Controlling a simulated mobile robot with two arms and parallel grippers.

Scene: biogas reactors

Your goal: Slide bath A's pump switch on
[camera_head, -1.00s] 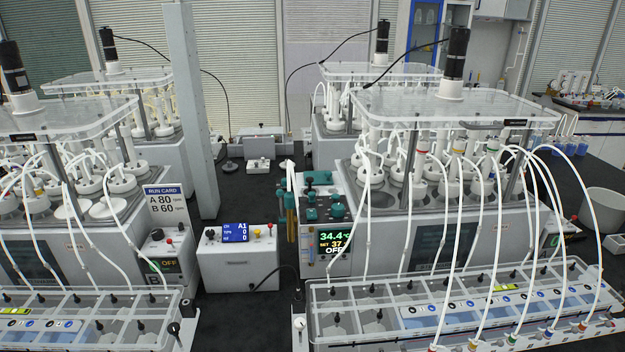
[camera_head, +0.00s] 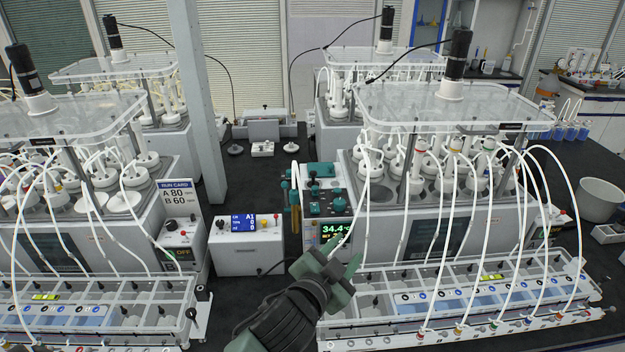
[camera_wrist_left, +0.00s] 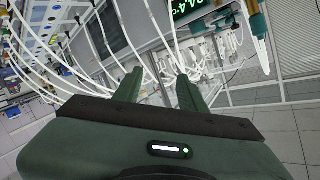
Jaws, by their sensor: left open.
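The right bath (camera_head: 460,220) has a front panel with teal knobs (camera_head: 325,205) and a green display (camera_head: 333,231) reading 34.4. The display also shows in the wrist view (camera_wrist_left: 186,8), cut by the top edge. I cannot make out a bath letter or pump switch there. My right gripper is not in view.
The left bath (camera_head: 100,235) has a run card (camera_head: 176,198) reading A 80, B 60 and a display (camera_head: 184,254) reading OFF. A white control box (camera_head: 246,243) stands between the baths. White tubes (camera_head: 450,225) arch over the right tray (camera_head: 372,305).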

